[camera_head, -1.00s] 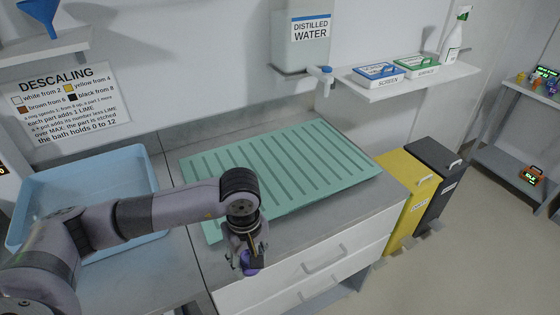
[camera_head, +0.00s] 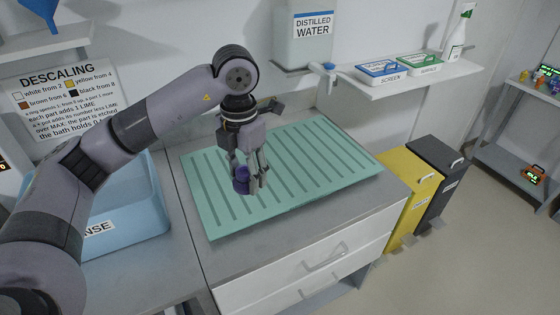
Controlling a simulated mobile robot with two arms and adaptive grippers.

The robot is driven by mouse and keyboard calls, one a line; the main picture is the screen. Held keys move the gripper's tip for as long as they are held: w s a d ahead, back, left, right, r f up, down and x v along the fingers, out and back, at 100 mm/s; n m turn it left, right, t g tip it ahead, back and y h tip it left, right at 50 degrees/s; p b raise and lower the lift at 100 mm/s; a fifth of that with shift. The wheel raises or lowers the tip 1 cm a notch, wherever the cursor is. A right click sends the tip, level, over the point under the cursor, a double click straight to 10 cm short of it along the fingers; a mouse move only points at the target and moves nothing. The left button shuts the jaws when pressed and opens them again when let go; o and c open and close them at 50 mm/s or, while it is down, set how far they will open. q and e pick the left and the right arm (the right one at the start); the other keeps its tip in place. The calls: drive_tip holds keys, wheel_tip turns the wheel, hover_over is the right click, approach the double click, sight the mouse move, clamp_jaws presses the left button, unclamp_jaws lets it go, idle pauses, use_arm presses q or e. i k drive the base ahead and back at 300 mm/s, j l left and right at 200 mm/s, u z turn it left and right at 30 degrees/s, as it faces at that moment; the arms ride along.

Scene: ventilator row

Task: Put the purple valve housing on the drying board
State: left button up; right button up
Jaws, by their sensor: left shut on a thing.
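The purple valve housing (camera_head: 242,179) is in my left gripper (camera_head: 250,178), which is shut on it and points down. Gripper and housing are in front of the left part of the green ribbed drying board (camera_head: 320,170) in the head view. I cannot tell whether the housing touches the board or hangs above it. The fingers hide part of the housing. The drying board lies on the grey counter and is otherwise bare. My right gripper is not in view.
A blue basin (camera_head: 130,215) stands left of the board. A distilled water tank (camera_head: 303,40) and a shelf (camera_head: 410,80) with boxes are on the wall behind. Yellow (camera_head: 405,195) and black (camera_head: 436,180) bins stand right of the counter.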

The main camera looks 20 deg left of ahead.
sight(292, 164)
drive_tip(key=i, duration=0.95)
